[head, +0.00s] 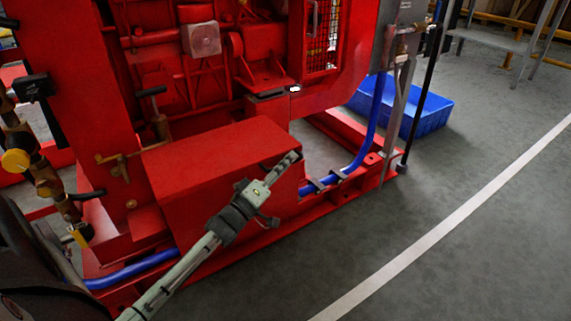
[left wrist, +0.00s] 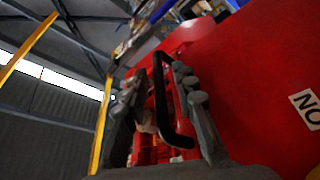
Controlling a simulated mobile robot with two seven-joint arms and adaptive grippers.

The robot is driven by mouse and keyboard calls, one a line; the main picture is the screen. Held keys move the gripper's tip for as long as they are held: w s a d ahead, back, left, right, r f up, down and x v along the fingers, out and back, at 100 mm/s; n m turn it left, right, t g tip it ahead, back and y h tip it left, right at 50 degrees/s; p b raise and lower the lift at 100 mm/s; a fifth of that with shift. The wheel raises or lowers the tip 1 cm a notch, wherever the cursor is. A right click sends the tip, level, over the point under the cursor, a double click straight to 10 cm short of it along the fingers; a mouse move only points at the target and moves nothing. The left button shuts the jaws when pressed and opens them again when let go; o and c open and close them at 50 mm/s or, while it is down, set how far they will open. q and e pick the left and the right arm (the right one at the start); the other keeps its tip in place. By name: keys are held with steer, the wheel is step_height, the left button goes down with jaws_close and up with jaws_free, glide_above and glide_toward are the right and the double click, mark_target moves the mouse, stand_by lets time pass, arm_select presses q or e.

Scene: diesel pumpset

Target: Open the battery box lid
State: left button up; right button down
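The battery box (head: 205,195) is a red block low on the pumpset's red base frame in the head view. Its red lid (head: 215,150) lies flat and looks closed. My left gripper (head: 288,160) is at the box's right front edge, its fingers close to the lid corner. In the left wrist view a black bar handle (left wrist: 169,105) stands out from a red surface, between the two fingers of the left gripper (left wrist: 158,82) and nearer the right finger. The fingers are apart; I see no firm grip on the handle. The gripper hides the handle in the head view. My right gripper is not in view.
Blue hose (head: 372,125) runs along the base frame by the box. Brass valves (head: 30,165) stand at the left. A blue crate (head: 425,115) sits on the floor behind the frame. The grey floor with a white line (head: 430,235) is clear at right.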

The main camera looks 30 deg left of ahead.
arm_select(q)
jaws_close()
